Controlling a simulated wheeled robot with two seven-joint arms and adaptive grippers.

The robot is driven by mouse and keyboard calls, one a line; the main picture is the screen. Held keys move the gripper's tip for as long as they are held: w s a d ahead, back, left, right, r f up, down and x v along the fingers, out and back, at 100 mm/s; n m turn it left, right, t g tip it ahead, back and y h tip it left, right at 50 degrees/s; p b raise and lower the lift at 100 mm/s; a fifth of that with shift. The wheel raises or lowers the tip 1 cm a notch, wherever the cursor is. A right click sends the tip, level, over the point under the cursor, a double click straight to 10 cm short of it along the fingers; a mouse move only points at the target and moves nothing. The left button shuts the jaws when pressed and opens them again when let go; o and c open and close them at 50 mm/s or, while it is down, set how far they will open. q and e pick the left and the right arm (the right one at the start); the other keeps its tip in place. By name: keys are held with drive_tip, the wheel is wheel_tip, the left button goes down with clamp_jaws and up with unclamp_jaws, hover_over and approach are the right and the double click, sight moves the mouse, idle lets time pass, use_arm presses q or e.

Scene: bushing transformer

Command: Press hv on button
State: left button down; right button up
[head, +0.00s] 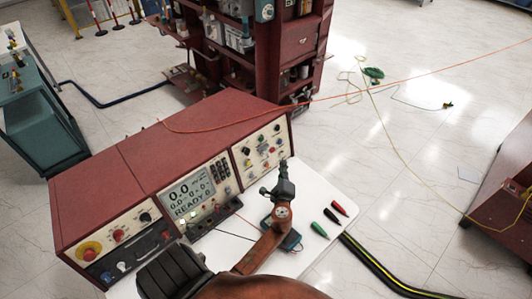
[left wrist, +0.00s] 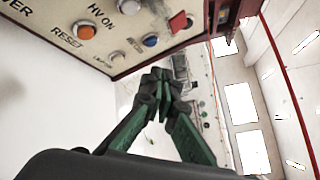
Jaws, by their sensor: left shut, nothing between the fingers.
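The HV ON button (left wrist: 129,6) is a pale, whitish button beside its "HV ON" label at the top of the left wrist view. In the head view it is too small to pick out on the right-hand panel (head: 262,150) of the red console. My left gripper (head: 284,166) is shut and empty, in front of that panel's right part in the head view. In the left wrist view its green fingertips (left wrist: 160,88) are together, lower in the picture than the buttons, apparently apart from the panel. My right gripper is not in view.
An orange-red RESET button (left wrist: 85,30), a blue button (left wrist: 150,40) and a red square switch (left wrist: 178,22) sit close by. A white tabletop (head: 322,190) holds red, green and black clips (head: 319,229). An orange cable (head: 330,97) crosses the console top. A red rack (head: 300,50) stands behind.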

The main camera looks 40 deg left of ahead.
use_arm(q)
drive_tip(key=a+f+b, duration=0.1)
drive_tip(key=a+f, duration=0.1)
drive_tip(key=a, duration=0.6)
drive_tip(key=shift+w+a+b, duration=0.3)
drive_tip(key=shift+b, duration=0.1)
drive_tip(key=shift+a, duration=0.1)
idle(1.1)
drive_tip(key=shift+a+f, duration=0.15)
drive_tip(key=shift+a, duration=0.15)
drive_tip(key=shift+a+b, duration=0.35)
drive_tip(key=shift+a, duration=0.1)
idle(0.7)
drive_tip(key=shift+d, duration=0.85)
